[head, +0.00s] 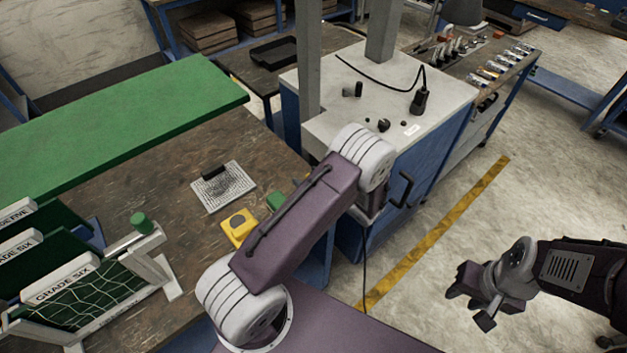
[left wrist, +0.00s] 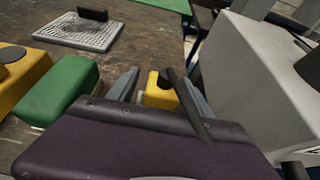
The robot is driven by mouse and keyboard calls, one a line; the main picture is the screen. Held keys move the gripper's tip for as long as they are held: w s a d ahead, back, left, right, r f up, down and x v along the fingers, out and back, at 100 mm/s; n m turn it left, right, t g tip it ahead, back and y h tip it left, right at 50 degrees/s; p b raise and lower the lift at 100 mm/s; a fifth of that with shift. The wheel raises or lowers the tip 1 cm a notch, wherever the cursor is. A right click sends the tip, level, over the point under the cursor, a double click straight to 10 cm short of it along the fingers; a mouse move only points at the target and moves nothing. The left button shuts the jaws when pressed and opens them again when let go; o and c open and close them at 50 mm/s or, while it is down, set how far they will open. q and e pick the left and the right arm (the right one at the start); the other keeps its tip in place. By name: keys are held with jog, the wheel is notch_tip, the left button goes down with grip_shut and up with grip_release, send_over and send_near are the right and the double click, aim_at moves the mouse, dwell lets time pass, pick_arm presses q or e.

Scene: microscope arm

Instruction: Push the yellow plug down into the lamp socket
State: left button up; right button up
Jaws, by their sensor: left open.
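A yellow piece with a black top (left wrist: 160,92), which looks like the plug, shows between the two grey fingers of my left gripper (left wrist: 158,88) in the left wrist view. The fingers are apart, one on each side of it in the picture; I cannot tell how far beyond them it is. Its lower part is hidden behind the gripper body, and I cannot make out the lamp socket. In the head view my left forearm hides the left gripper and this piece. My right gripper (head: 478,294) hangs over the floor at the right, away from the tables; its jaw opening is unclear.
A green block (left wrist: 60,88) and a yellow block with a grey disc (head: 238,228) stand left of my left gripper. A grid plate (head: 222,190) with a black piece lies behind them. A white-topped blue cabinet (head: 345,92) stands close on the right.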

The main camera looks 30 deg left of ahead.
pick_arm(q)
jog(key=shift+w+a+f, duration=0.2)
jog(key=shift+a+f, duration=0.05)
jog(key=shift+a, duration=0.1)
grip_shut()
jog(key=shift+r, duration=0.1)
